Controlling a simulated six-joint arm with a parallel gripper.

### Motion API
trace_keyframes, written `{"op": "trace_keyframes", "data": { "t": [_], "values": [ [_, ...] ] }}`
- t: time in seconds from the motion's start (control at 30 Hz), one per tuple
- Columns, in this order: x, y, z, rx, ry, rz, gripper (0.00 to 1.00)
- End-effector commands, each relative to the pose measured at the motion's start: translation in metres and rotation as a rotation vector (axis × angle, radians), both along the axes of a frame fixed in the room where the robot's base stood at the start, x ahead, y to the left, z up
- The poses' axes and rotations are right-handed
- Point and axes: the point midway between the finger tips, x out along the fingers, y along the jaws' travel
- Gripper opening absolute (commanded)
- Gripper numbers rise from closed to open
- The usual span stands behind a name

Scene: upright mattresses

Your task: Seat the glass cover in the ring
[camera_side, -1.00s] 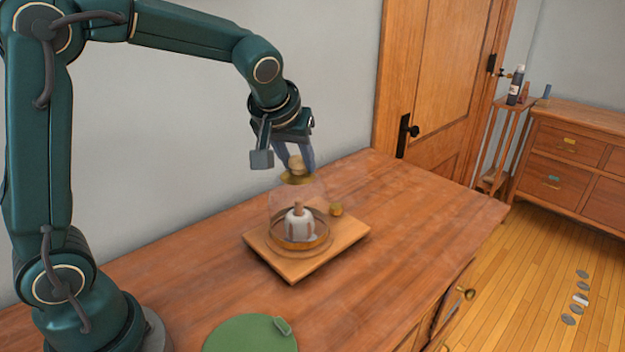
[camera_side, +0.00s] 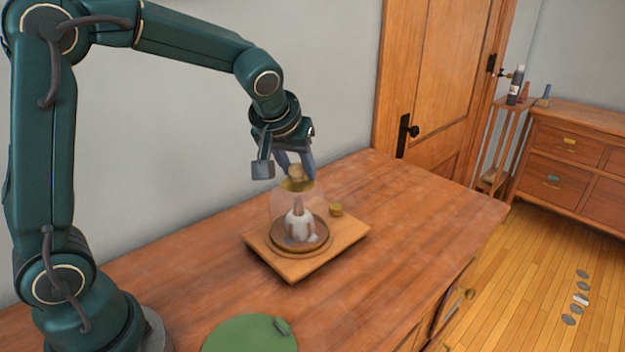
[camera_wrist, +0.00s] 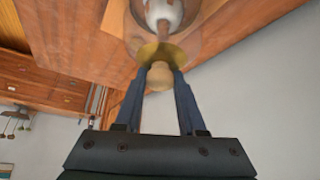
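The clear glass cover (camera_side: 284,206) has a gold cap and a round wooden knob (camera_wrist: 160,76). My gripper (camera_side: 297,176) is shut on the knob from above, with one finger on each side of it in the wrist view. The cover stands upright around a white object with a brown top (camera_side: 299,224). The ring (camera_side: 323,248) lies on a square wooden board (camera_side: 292,273). The cover's lower edge is at or just above the ring; I cannot tell whether it touches.
The wooden tabletop (camera_side: 420,220) is clear to the right. A wall stands behind.

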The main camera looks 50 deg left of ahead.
Motion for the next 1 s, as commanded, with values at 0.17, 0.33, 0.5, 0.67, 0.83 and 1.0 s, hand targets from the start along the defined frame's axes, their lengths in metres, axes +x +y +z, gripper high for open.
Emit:
{"op": "trace_keyframes", "data": {
  "t": [0.17,0.33,0.5,0.67,0.83,1.0],
  "values": [
    [0.000,0.000,0.000,0.000,0.000,0.000,0.74],
    [0.000,0.000,0.000,0.000,0.002,0.000,0.74],
    [-0.004,-0.003,0.009,0.001,-0.001,-0.001,0.74],
    [-0.014,-0.009,0.028,0.000,-0.004,-0.002,0.74],
    [-0.023,-0.013,0.044,0.000,-0.009,0.000,0.74],
    [-0.038,-0.014,0.068,-0.011,-0.071,0.005,0.74]
  ]
}}
